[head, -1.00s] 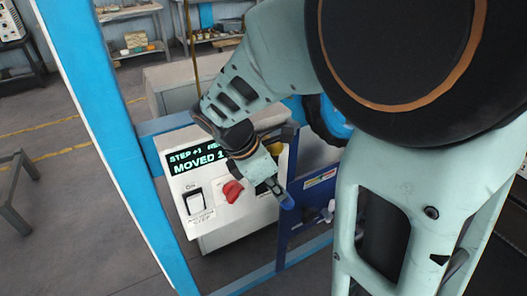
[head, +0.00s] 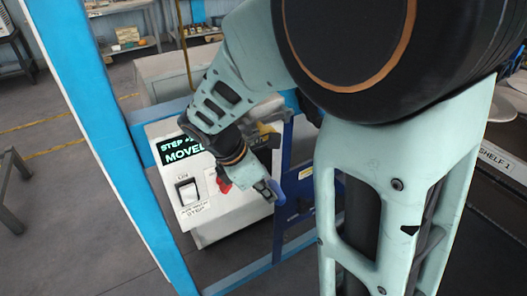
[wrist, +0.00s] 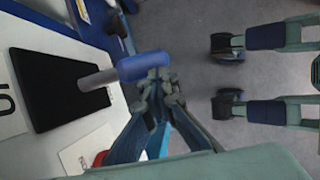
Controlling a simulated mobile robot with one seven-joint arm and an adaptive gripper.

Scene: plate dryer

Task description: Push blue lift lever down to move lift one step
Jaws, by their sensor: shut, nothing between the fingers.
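The blue lift lever (head: 277,194) sticks out from the right side of the white control panel (head: 230,208). In the wrist view its blue handle (wrist: 143,66) sits on a grey shaft that comes out of a black slot plate (wrist: 60,88). My gripper (head: 266,189) is shut and empty, with its fingertips right at the lever. In the wrist view the shut fingertips (wrist: 160,90) overlap the handle's outer end; I cannot tell whether they touch it. The panel's display (head: 185,148) reads "STEP" and "MOVED", the rest hidden by my arm.
A white rocker switch (head: 187,192) and a red knob (head: 222,181) sit on the panel, the knob partly behind my gripper. A light blue post (head: 100,130) stands left of the panel. A dark blue frame (head: 281,225) stands to the right. A shelf labelled "SHELF 1" (head: 500,160) is at far right.

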